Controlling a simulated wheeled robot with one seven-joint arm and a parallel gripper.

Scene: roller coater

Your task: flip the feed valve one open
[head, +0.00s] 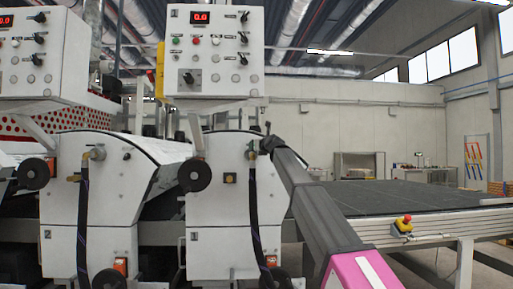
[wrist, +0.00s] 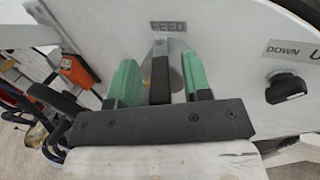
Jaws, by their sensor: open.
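The feed valve (wrist: 160,76) shows in the wrist view as a dark upright lever in front of a grey round hub, under a FEED label (wrist: 168,27). My gripper (wrist: 161,82) has its two green fingers apart, one on each side of the lever. I see gaps between the lever and both fingers, so it is not clamped. In the head view my gripper (head: 268,144) is at the upper right of the right-hand white machine's front panel (head: 219,215). It is small there, and the lever cannot be made out.
A black knob (wrist: 287,88) beside a DOWN label is right of the fingers. An orange switch (wrist: 76,71) is at left. A dark hose (head: 254,205) hangs down the panel. A control box (head: 213,52) is above; a dark-topped conveyor table (head: 400,200) is at right.

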